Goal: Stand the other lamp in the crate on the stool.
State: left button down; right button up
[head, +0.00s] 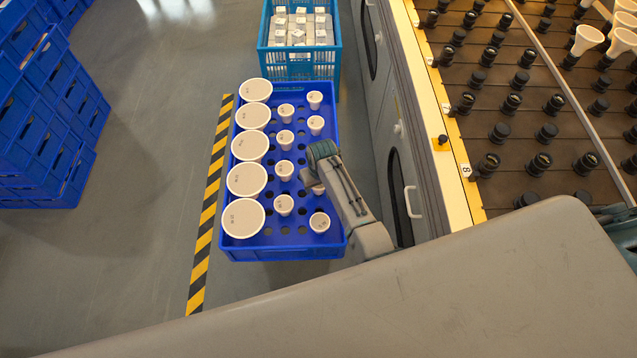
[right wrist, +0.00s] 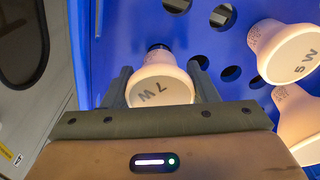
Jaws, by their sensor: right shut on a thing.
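My right gripper (head: 319,178) is low over the right column of the blue crate (head: 290,254). In the right wrist view the right gripper (right wrist: 159,75) is shut on a white lamp marked 7 W (right wrist: 160,92), one finger on each side. The lamp's dark cap shows beyond its white body, against the blue crate (right wrist: 240,35). I cannot tell whether the cap is in a hole. In the head view my wrist largely covers this lamp. Other lamps stand face up in the crate: large ones (head: 249,180) at left, small ones (head: 284,205) in the middle and right columns. The stool does not show. My left gripper is out of view.
Two lamps (right wrist: 293,52) stand close to the right of the held one in the wrist view. A lighter blue crate (head: 299,62) is behind. A rack with dark sockets (head: 545,130) stands at right. Stacked blue crates (head: 45,110) are at left. Floor left of the striped tape (head: 207,205) is clear.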

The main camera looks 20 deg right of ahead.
jog(key=shift+f+b, duration=0.4)
jog(key=shift+f, duration=0.4)
jog(key=o, duration=1.1)
jog(key=r, duration=0.3)
jog(key=s+r, duration=0.1)
jog(key=r, duration=0.6)
jog(key=shift+s+r+p, duration=0.15)
jog(key=shift+r+p, duration=0.2)
jog(key=shift+p, duration=0.05)
